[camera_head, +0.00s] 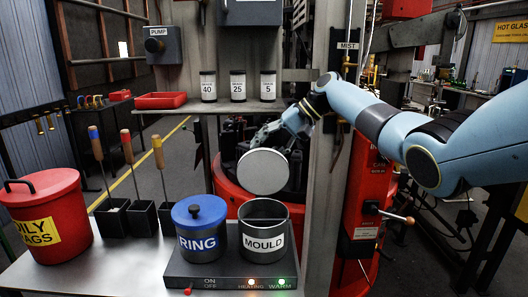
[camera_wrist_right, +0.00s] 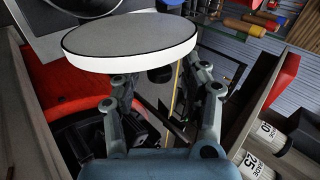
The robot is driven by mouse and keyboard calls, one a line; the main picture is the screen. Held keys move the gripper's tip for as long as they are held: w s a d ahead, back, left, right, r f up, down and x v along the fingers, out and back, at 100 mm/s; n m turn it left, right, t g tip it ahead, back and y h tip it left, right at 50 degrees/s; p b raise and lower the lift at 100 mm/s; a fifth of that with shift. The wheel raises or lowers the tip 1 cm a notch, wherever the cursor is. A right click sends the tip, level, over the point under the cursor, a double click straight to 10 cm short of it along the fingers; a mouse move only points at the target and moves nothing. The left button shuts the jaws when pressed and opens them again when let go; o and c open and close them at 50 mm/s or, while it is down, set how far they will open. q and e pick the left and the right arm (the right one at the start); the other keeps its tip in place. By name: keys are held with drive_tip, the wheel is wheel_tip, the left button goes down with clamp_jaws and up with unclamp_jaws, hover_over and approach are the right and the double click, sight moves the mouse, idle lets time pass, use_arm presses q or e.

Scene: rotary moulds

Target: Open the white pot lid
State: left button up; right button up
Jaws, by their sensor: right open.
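The white round lid (camera_head: 263,171) hangs in the air, tilted with its flat face towards the head camera, above and behind the MOULD pot (camera_head: 264,241). The pot is grey and its top is uncovered. In the right wrist view the lid (camera_wrist_right: 130,42) lies just beyond my right gripper's fingertips (camera_wrist_right: 163,82), with a dark knob under it between the fingers. My right gripper (camera_head: 268,134) is open; I cannot tell whether the fingers touch the lid. My left gripper is not in view.
The blue-lidded RING pot (camera_head: 200,239) stands left of the MOULD pot on a dark heater base (camera_head: 232,274). A red bin (camera_head: 46,218) and tool holders (camera_head: 143,219) stand further left. A metal post (camera_head: 325,200) rises at right; a shelf (camera_head: 230,105) with labelled jars is above.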

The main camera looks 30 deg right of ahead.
drive_tip(key=v, duration=1)
drive_tip(key=shift+d+r, duration=0.2)
drive_tip(key=shift+d, duration=0.1)
